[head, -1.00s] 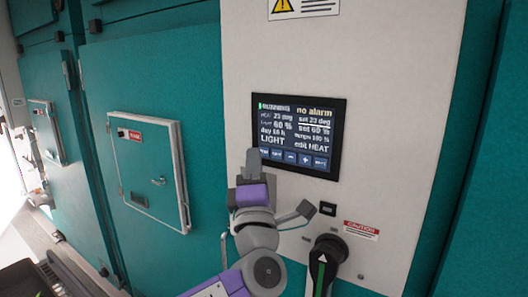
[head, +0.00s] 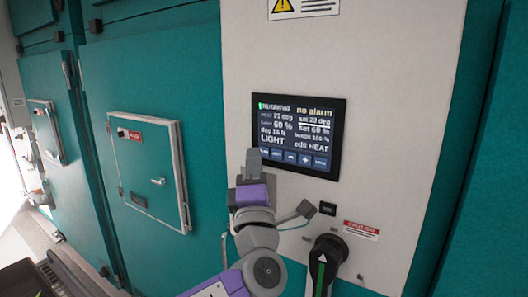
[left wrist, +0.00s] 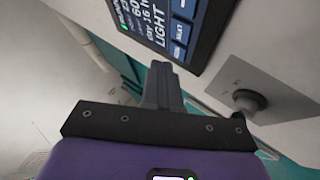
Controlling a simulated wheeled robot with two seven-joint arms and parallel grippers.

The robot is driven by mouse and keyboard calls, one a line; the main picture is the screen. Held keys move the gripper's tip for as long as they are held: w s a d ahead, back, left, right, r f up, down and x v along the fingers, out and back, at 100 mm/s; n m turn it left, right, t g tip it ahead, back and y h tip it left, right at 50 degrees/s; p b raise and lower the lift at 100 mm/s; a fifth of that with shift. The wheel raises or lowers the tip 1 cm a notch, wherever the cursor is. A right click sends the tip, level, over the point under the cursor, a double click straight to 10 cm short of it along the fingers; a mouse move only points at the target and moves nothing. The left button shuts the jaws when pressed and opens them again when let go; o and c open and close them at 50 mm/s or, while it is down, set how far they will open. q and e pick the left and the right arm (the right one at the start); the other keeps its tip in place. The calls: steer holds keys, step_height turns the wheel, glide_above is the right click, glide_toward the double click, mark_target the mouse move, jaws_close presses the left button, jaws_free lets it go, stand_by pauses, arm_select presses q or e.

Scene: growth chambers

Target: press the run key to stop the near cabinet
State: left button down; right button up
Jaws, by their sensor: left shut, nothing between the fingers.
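The near cabinet's dark control screen (head: 297,135) is on a pale panel. It reads RUNNING with a green mark at top left, "no alarm" at top right, and LIGHT and "edit HEAT" lower down. A row of blue keys (head: 304,159) runs along its bottom; their labels are too small to read surely. My left gripper (head: 253,153) is shut and empty, its tip at the screen's lower left corner, by the leftmost key, which it partly hides. In the left wrist view the shut fingers (left wrist: 162,82) point at the screen's edge (left wrist: 176,28); contact cannot be told.
A black rotary switch (head: 325,263) with a green stripe is below the screen, near a red CAUTION label (head: 361,230). A small black socket (head: 327,208) is above it. A teal door with a latched hatch (head: 148,170) is at left.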

arm_select(q)
steer(key=shift+w+d, duration=0.1)
steer(key=shift+w, duration=0.05)
stand_by(0.3)
steer(key=shift+w+d, duration=0.2)
steer(key=shift+w, duration=0.05)
steer(key=shift+w+d, duration=0.15)
steer(key=shift+w, duration=0.05)
stand_by(0.6)
stand_by(0.3)
steer(key=shift+s+a+b, duration=0.45)
steer(key=shift+s+b, duration=0.15)
steer(key=shift+b, duration=0.2)
steer(key=s+a+b, duration=0.1)
steer(key=s, duration=0.1)
steer(key=s+a+b, duration=0.2)
